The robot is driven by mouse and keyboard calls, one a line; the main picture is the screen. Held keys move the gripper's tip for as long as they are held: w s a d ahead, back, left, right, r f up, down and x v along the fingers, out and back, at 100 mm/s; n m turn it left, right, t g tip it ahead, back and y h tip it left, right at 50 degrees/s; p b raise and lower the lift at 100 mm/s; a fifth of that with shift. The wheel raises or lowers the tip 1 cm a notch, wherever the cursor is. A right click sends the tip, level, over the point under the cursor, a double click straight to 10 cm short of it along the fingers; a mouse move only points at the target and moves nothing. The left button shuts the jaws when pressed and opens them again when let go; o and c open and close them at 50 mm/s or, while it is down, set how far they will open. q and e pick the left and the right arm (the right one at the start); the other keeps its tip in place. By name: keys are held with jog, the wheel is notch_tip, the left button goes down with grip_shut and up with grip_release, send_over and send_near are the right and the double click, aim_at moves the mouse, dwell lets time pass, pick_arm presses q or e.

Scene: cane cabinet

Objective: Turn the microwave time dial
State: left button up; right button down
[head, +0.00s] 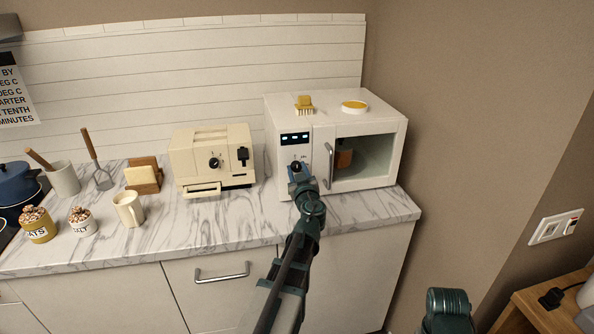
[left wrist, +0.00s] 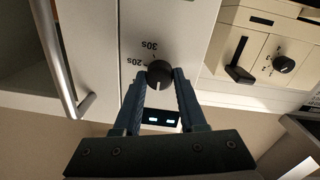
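The white microwave (head: 335,112) stands at the right end of the counter with its door shut. Its black time dial (left wrist: 159,74) shows in the left wrist view, upside down, with "20s" and "30s" marks beside it. My left gripper (left wrist: 160,72) has one finger on each side of the dial, and the fingers look parted with the dial between them. Firm contact cannot be made out. In the head view my left gripper (head: 296,170) is at the microwave's control panel and mostly hides the dial.
A sponge brush (head: 304,105) and a small yellow-topped dish (head: 354,107) sit on the microwave. The door handle (head: 329,165) is just right of the panel. A cream toaster (head: 212,158) stands to the left, with a mug (head: 129,209) farther left.

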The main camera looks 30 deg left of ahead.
pick_arm(q)
grip_shut()
jog(key=shift+m, duration=0.3)
jog(key=m, duration=0.4)
jog(key=shift+d+m, duration=0.1)
jog(key=shift+m, duration=0.2)
jog(key=m, duration=0.4)
jog(key=shift+g+p, duration=0.3)
jog(key=shift+m, duration=0.3)
jog(key=o, duration=0.6)
grip_release()
jog(key=shift+w, duration=0.1)
jog(key=shift+o, duration=0.2)
